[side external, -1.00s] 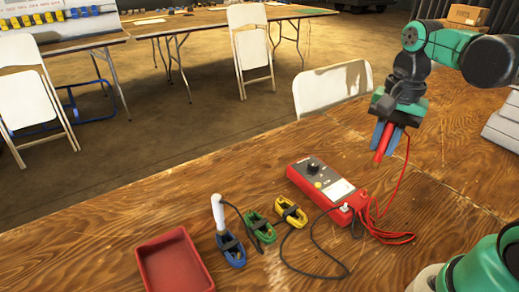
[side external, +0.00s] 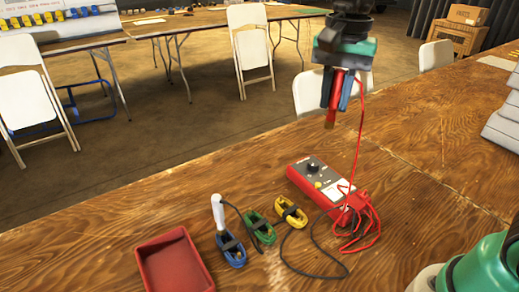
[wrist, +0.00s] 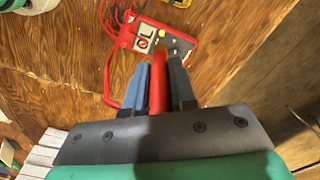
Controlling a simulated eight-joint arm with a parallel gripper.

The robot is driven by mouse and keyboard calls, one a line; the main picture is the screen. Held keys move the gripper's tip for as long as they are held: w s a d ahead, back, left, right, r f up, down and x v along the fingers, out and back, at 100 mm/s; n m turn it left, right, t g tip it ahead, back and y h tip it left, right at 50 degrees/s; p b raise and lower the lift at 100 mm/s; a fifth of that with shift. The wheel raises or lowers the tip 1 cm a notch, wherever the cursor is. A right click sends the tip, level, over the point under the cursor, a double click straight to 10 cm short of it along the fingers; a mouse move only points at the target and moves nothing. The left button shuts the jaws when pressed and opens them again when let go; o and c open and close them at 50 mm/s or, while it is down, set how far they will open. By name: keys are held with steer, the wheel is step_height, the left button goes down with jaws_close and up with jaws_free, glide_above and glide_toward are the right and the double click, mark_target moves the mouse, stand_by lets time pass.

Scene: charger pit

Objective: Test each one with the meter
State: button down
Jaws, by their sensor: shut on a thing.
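My gripper (side external: 336,92) is shut on a red probe (side external: 332,115), held upright in the air above and behind the meter. The red probe (wrist: 158,85) also shows between the fingers in the wrist view, with its red lead running to the meter. The red meter (side external: 326,187) lies on the wooden table; its display seems to read "OL" in the wrist view (wrist: 147,39).
A red tray (side external: 174,264) stands on the table left of the blue piece. White folding chairs (side external: 435,54) stand behind the table. Grey stacked boxes (side external: 505,118) are at the right. The table behind the coloured pieces is clear.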

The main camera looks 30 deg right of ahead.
steer(key=s+a+f+n, duration=0.1)
steer(key=a+f, duration=0.2)
steer(key=a, duration=0.3)
steer(key=a+f+n, duration=0.2)
steer(key=a+f, duration=0.2)
steer(key=a, duration=0.2)
steer(key=s+a+f+n, duration=0.1)
steer(key=a+f, duration=0.2)
steer(key=a, duration=0.4)
steer(key=shift+d+f, duration=0.2)
steer(key=shift+f, duration=2.7)
steer(key=shift+f, duration=0.9)
steer(key=c, duration=0.6)
jaws_free()
steer(key=shift+c, duration=0.2)
steer(key=shift+o, duration=0.2)
steer(key=shift+o, duration=1.4)
